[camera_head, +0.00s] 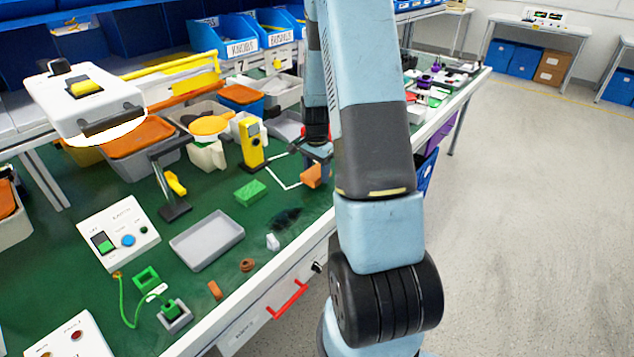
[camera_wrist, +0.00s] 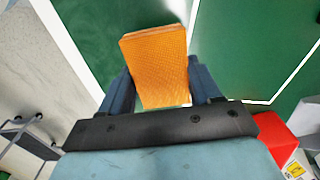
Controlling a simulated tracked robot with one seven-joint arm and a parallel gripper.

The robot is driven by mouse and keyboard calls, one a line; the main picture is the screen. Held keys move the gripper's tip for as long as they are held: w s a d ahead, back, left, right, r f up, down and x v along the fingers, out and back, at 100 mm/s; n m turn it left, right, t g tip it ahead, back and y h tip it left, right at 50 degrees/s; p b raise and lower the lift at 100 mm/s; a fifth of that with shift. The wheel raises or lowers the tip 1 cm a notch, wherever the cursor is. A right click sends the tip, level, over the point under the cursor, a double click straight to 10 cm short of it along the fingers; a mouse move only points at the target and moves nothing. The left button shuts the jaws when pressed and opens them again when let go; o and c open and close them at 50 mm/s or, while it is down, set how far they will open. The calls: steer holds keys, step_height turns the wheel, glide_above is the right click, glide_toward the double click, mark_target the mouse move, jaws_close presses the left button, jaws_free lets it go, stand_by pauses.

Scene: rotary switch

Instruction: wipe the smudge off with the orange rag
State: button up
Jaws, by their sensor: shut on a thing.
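My gripper (camera_wrist: 158,90) is shut on the orange rag (camera_wrist: 158,62), which sticks out past the fingers in the wrist view. The dark smudge (camera_head: 287,218) lies on the green mat, nearer the front edge and to the left of the rag. I cannot tell whether the rag touches the mat.
A grey tray (camera_head: 207,241), a green brick (camera_head: 250,192) and a small white block (camera_head: 272,242) lie near the smudge. A yellow device (camera_head: 251,144) stands behind. A red drawer handle (camera_head: 287,299) is on the bench front.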

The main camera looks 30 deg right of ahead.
mark_target(317, 172)
steer(key=shift+r, duration=1.85)
